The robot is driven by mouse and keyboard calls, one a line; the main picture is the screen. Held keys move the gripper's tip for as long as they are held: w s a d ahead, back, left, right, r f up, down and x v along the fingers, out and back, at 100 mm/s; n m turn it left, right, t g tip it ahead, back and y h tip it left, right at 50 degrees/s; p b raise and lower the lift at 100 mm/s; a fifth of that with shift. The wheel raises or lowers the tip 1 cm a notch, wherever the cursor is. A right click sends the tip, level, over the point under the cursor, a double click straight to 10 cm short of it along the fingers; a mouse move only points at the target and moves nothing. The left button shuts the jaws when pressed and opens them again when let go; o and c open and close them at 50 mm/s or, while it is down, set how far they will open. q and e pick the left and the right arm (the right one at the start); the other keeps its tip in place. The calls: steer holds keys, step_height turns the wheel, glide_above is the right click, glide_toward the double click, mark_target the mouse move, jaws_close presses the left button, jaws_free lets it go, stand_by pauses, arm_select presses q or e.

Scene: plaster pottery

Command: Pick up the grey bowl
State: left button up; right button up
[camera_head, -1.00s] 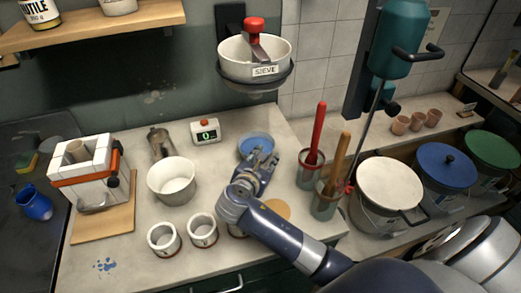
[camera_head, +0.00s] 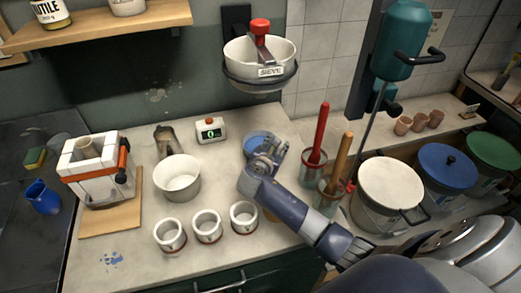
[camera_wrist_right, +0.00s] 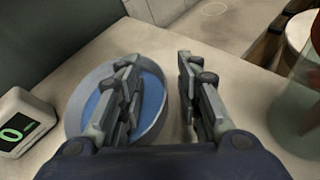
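The grey bowl (camera_head: 249,147), blue inside, stands on the worktop beside the timer; my right gripper partly covers it in the head view. In the right wrist view the bowl (camera_wrist_right: 76,112) lies to the left and under the left finger. My right gripper (camera_head: 272,148) is open, with its fingers apart in the wrist view (camera_wrist_right: 157,68). One finger is over the bowl's inside and the other is outside its right rim. The gap is empty, and contact with the rim cannot be told. My left gripper is not in view.
A timer (camera_head: 210,131) stands left of the bowl. Pots with red and wooden handles (camera_head: 325,190) stand close on the right. A larger white bowl (camera_head: 177,180) and three small mugs (camera_head: 207,228) stand at front left. A sieve (camera_head: 260,65) hangs above.

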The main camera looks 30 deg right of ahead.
steer(key=shift+s+r, duration=0.1)
jaws_close()
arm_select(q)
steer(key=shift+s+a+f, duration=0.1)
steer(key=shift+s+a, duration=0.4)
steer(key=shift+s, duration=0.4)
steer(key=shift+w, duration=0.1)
